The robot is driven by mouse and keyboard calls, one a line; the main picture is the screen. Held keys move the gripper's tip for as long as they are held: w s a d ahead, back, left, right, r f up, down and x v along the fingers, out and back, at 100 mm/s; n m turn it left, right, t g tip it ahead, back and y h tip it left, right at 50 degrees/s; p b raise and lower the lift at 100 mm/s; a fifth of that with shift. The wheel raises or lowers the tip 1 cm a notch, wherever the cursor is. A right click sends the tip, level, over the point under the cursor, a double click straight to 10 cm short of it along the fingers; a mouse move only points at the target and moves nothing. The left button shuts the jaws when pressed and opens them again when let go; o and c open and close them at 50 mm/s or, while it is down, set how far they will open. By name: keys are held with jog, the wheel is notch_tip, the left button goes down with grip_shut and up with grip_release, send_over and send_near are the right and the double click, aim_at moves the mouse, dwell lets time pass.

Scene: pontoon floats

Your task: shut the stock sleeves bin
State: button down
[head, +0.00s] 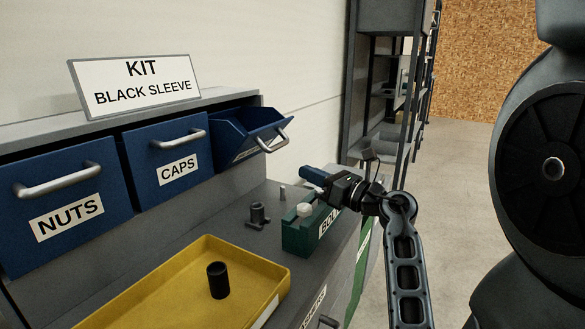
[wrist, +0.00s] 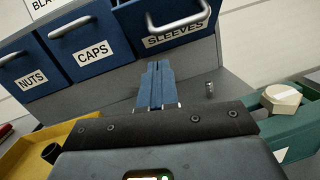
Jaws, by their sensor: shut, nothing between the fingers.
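The blue sleeves bin (head: 232,134) is the right-hand one in the row of bins and is tipped open, its front leaning out and its top gaping. Its metal handle (head: 272,140) sticks out toward the right. In the wrist view the bin's SLEEVES label (wrist: 175,34) and its handle (wrist: 180,20) show at the top. My gripper (head: 308,174) is shut and empty, below and to the right of the handle in the head view. In the wrist view its blue fingers (wrist: 157,82) are together and point toward the bin front, apart from it.
The nuts bin (head: 66,235) and caps bin (head: 143,162) look closed. A yellow tray (head: 270,268) holds a black sleeve (head: 218,280). A green box (head: 293,238) with a pale hexagonal piece (head: 304,209), a grey fitting (head: 258,216) and a small pin (head: 282,192) stand near my gripper.

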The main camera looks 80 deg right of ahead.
jog(key=p+x, duration=0.1)
jog(key=x, duration=0.8)
jog(key=shift+w+r, duration=0.15)
jog(key=shift+r, duration=0.05)
